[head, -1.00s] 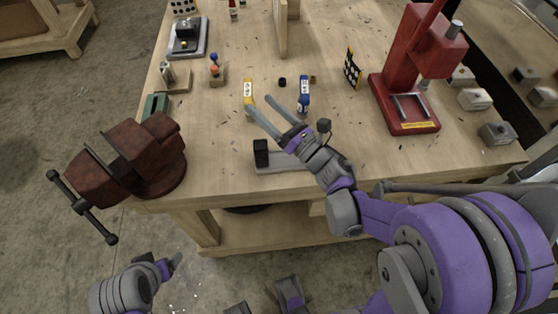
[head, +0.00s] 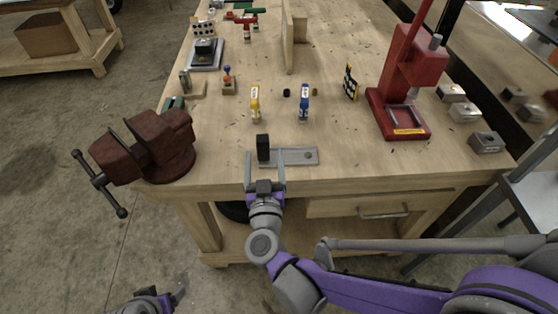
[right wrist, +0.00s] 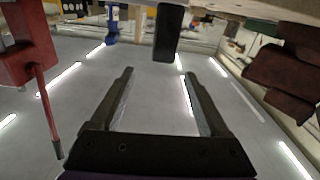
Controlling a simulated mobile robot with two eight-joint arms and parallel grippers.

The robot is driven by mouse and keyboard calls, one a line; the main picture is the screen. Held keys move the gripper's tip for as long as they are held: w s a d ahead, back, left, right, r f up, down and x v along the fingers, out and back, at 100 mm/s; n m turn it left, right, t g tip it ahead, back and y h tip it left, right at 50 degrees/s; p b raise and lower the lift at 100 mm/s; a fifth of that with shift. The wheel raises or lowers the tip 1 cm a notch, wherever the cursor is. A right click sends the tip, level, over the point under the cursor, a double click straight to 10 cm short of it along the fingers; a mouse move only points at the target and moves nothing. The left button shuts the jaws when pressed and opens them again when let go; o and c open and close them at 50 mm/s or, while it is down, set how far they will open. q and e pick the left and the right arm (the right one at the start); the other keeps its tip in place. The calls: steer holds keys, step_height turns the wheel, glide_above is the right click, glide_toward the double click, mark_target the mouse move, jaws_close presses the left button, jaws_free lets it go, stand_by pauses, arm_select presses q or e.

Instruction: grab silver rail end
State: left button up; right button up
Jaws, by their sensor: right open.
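The silver rail (head: 298,156) is a flat grey bar lying near the front edge of the wooden workbench. A black upright block (head: 263,148) stands at its left end; this block also shows in the right wrist view (right wrist: 168,35). My right gripper (head: 265,155) is open and empty in front of that left end, its fingers pointing away over the bench edge. In the right wrist view the open fingers (right wrist: 157,72) point toward the black block, with nothing between them. My left gripper (head: 177,296) is only partly in view at the bottom left, and its jaw state is unclear.
A rusty red vise (head: 172,145) sits at the bench's left corner. A red press (head: 400,90) stands at the right. Yellow (head: 255,104) and blue (head: 304,104) bottles stand behind the rail. A drawer (head: 360,205) is below the bench top.

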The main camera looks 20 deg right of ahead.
steer(key=shift+a+f, duration=0.15)
steer(key=shift+f, duration=0.15)
steer(key=x, duration=0.7)
steer(key=f+x, duration=0.1)
steer(key=x, duration=0.2)
steer(key=shift+w, duration=0.4)
jaws_close()
stand_by(0.7)
